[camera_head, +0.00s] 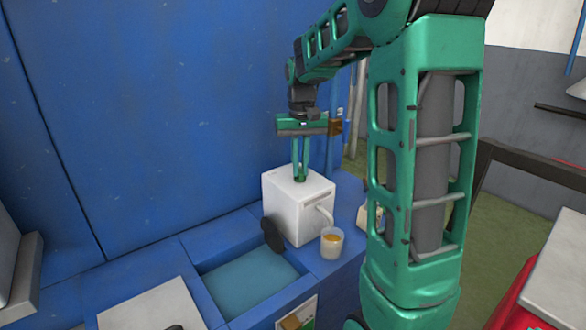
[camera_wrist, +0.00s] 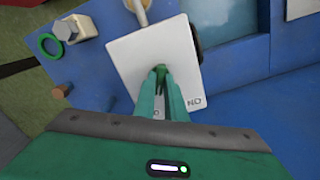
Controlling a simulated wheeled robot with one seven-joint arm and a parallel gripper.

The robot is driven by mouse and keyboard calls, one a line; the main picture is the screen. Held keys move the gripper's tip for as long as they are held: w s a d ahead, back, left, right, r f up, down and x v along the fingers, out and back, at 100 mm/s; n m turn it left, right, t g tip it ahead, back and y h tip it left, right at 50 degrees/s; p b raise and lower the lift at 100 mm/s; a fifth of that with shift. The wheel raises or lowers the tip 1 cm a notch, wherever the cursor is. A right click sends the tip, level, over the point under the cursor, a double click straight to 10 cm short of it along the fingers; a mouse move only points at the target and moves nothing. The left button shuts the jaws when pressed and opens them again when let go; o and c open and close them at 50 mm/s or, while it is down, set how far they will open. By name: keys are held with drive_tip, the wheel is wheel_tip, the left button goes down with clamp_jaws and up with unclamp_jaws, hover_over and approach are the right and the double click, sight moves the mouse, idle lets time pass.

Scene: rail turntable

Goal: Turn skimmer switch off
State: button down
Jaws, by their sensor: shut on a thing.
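The skimmer is a white box (camera_head: 298,215) with a dark disc (camera_head: 273,236) on its side and a white spout (camera_head: 325,214) at its front. My gripper (camera_head: 300,179) points down onto the skimmer's top. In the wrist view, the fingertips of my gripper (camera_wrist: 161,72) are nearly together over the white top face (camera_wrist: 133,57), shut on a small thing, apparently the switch. The fingers mostly hide it, so its position cannot be told. Dark letters (camera_wrist: 195,102) are printed on the top near the fingers, partly covered.
A cup with orange-brown contents (camera_head: 332,242) stands below the spout. A blue basin with liquid (camera_head: 245,283) lies left of the skimmer. In the wrist view, a green ring (camera_wrist: 50,45) and a bolt-like piece (camera_wrist: 66,30) are beside it. A tall blue wall (camera_head: 150,110) stands behind.

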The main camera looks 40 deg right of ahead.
sight(300, 169)
drive_tip(key=shift+s+f+m, duration=0.1)
drive_tip(key=shift+s+m, duration=0.1)
drive_tip(key=shift+m, duration=0.1)
drive_tip(key=shift+a, duration=0.1)
drive_tip(key=c, duration=1.8)
unclamp_jaws()
drive_tip(key=shift+w, duration=0.1)
wheel_tip(300, 169, up, 11)
drive_tip(key=shift+w+f, duration=0.1)
drive_tip(key=shift+m, duration=0.3)
drive_tip(key=s+a+f, duration=0.1)
drive_tip(key=s+f, duration=0.4)
drive_tip(key=s, duration=0.4)
drive_tip(key=s+a+f, duration=0.2)
drive_tip(key=s+f, duration=0.3)
drive_tip(key=s, duration=0.5)
drive_tip(key=s+a+f, duration=0.1)
drive_tip(key=s+f, duration=0.4)
drive_tip(key=s, duration=0.4)
drive_tip(key=shift+s+a+f, duration=0.1)
drive_tip(key=shift+s+a, duration=0.05)
drive_tip(key=shift+s, duration=0.2)
